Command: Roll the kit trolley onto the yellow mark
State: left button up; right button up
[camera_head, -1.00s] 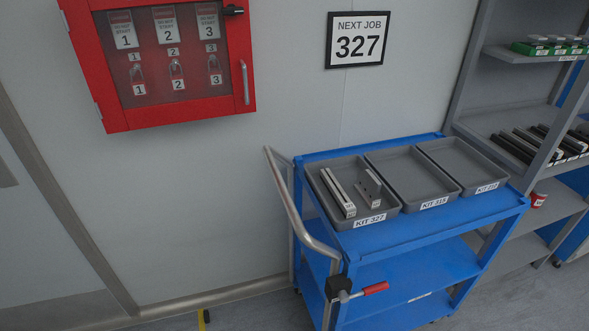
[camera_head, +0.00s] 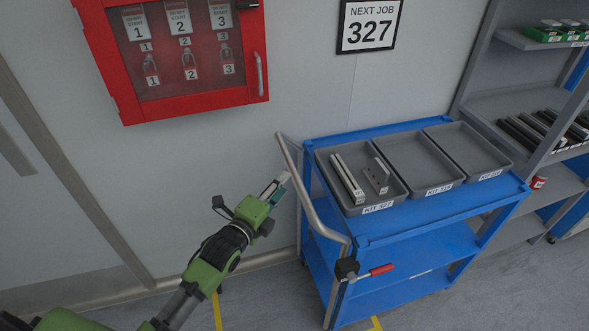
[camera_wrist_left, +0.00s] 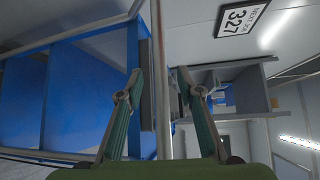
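The blue kit trolley (camera_head: 405,240) stands beside the wall. Its bent grey push handle (camera_head: 309,205) is at its left end. A lever with a red grip (camera_head: 380,270) sits below the handle on a black block. Yellow floor markings show as a strip (camera_head: 217,312) left of the trolley and a piece (camera_head: 375,324) at its front. My left gripper (camera_head: 279,186) is at the left of the handle, near its upper part. In the left wrist view its fingers (camera_wrist_left: 160,80) are apart, with the handle bar (camera_wrist_left: 161,45) lined up between them. My right gripper is not in view.
Three grey trays, one with metal parts (camera_head: 347,180), sit on the trolley top. A red lock cabinet (camera_head: 185,102) and a "NEXT JOB 327" sign (camera_head: 369,27) hang on the wall. Grey shelving (camera_head: 480,75) stands close at the right. Floor at the trolley's left is partly clear.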

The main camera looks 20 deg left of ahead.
aim_at(294, 172)
pick_arm(q)
jog(key=x, duration=0.8)
jog(key=shift+p, duration=0.4)
grip_shut()
